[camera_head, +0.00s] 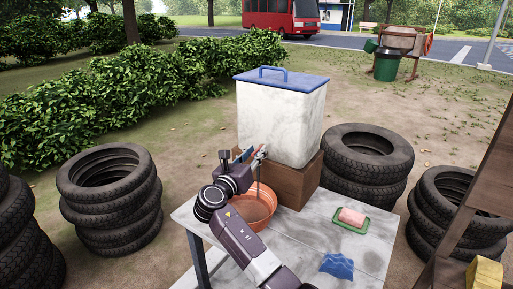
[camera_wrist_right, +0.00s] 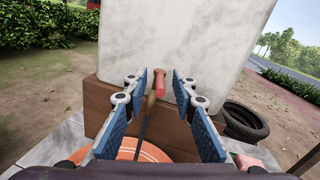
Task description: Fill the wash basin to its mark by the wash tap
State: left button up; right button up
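A white tank with a blue lid (camera_head: 282,112) stands on a brown wooden block (camera_head: 292,183). The wash tap, with a red handle (camera_wrist_right: 161,82), sticks out low on the tank's front. The orange wash basin (camera_head: 262,217) sits on the table below it; my right arm partly covers it. A thin dark line drops from the tap toward the basin; I cannot tell whether it is water. The basin's mark and water level cannot be made out. My right gripper (camera_wrist_right: 160,100) is open, its blue-padded fingers on either side of the tap handle, apart from it. My left gripper is out of view.
On the grey table (camera_head: 306,229) lie a pink sponge on a green tray (camera_head: 364,226) and a blue cloth (camera_head: 338,265). Stacks of tyres stand left (camera_head: 112,200) and right (camera_head: 366,165) of the table. A wooden shelf with a yellow block (camera_head: 484,273) is at the right edge.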

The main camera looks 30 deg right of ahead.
aim_at(260, 147)
jog(key=x, duration=0.2)
jog(key=shift+w+d, duration=0.1)
jog(key=shift+d, duration=0.15)
jog(key=shift+w+d, duration=0.2)
jog(key=shift+d, duration=0.1)
jog(key=shift+w+d, duration=0.15)
jog(key=shift+d, duration=0.05)
grip_shut()
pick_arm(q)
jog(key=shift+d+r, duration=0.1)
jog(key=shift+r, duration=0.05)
